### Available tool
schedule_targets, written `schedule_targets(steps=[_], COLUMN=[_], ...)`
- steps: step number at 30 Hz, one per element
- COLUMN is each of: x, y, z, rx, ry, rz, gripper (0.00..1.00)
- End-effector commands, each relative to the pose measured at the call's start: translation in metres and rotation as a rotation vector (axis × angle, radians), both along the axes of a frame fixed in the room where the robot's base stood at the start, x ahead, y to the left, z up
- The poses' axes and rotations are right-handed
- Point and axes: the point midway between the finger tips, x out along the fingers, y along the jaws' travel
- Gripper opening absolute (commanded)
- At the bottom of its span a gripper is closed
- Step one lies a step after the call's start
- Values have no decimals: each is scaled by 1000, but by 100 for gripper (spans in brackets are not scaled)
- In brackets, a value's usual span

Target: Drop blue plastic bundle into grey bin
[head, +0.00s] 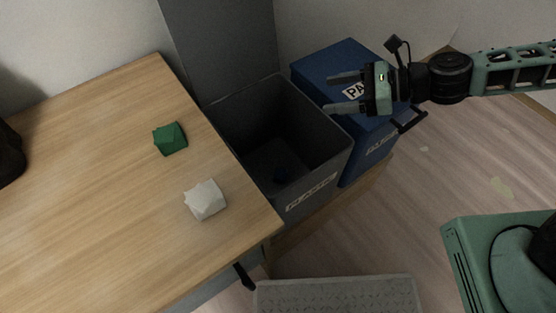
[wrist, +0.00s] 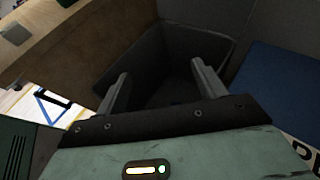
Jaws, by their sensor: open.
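The grey bin (head: 232,127) stands open beside the table's right edge, with a label on its front that seems to read "PLASTIC". A small dark blue bundle (head: 282,174) lies on the bin's floor, in shadow. My gripper (head: 346,92) is open and empty, above the right side of the bin and near the blue bin's lid. In the wrist view my open gripper (wrist: 158,85) points toward the grey bin (wrist: 112,52), whose dark inside shows between and beyond the fingers. I cannot make out the bundle in the wrist view.
A wooden table (head: 90,190) at left holds a green bundle (head: 170,138) and a white bundle (head: 205,200). A closed blue bin (head: 335,62) stands right of the grey bin. A light grey textured panel (head: 338,296) lies in front.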

Motion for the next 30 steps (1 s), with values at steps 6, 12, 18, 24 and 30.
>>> schedule_targets(steps=[6, 12, 18, 24, 30], x=[-6, -9, -9, -9, -23], y=[-31, -39, -39, -39, -29], z=[14, 17, 17, 17, 10], rx=[0, 0, 0, 0, -57], ry=[-1, 0, 0, 0, -26], rz=[-3, 0, 0, 0, 82], gripper=[70, 70, 70, 70, 70])
